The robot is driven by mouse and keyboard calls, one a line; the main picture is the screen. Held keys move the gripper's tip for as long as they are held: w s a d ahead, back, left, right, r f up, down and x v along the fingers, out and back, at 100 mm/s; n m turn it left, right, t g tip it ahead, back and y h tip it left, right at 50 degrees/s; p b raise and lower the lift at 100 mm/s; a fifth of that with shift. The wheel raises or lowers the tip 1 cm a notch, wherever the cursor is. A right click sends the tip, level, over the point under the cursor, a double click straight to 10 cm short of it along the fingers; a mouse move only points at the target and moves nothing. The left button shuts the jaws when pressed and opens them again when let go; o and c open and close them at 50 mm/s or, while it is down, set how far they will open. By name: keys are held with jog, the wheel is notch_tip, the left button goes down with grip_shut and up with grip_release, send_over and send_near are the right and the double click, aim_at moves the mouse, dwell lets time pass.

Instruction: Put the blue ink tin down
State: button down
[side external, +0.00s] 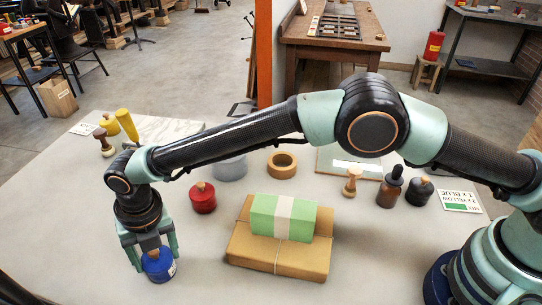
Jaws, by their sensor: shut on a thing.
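The blue ink tin (158,268) is at the lower left of the table (85,220), with a tan knob on top and a pale label on its side. My gripper (156,258) points down over it and is shut on it, one finger on each side. The tin is at or very near the table top; I cannot tell whether its base touches. The fingers hide part of its sides.
A red tin (203,199) stands behind and right of the blue one. A brown parcel (270,260) bearing a green banded bundle (268,222) lies to the right. Beyond stand a tape ring (282,170), wooden stamp (351,184), brown bottle (389,192) and black tin (420,193). The table left of my gripper is clear.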

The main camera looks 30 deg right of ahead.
aim_at(162, 257)
grip_release()
jog(key=shift+f, duration=0.1)
notch_tip(162, 257, up, 12)
jog(key=w+d+r+m+t, duration=0.1)
jog(key=d+r+m, duration=0.35)
jog(key=d, duration=0.35)
jog(key=w+d+r+m, duration=0.1)
jog(key=d+r+m, duration=0.3)
jog(key=d+m, duration=0.3)
jog(key=w+d+r+m+t, duration=0.1)
jog(key=d+r+m, duration=0.3)
jog(key=d, duration=0.5)
jog(key=s+d+f+m+t, duration=0.1)
jog(key=s+d+m, duration=0.5)
jog(key=d+m, duration=0.4)
jog(key=s+d+f+m+t+h, duration=0.1)
jog(key=s+d+m, duration=0.6)
jog(key=d+m, duration=0.3)
jog(key=shift+d+t, duration=0.35)
jog(key=shift+t, duration=0.05)
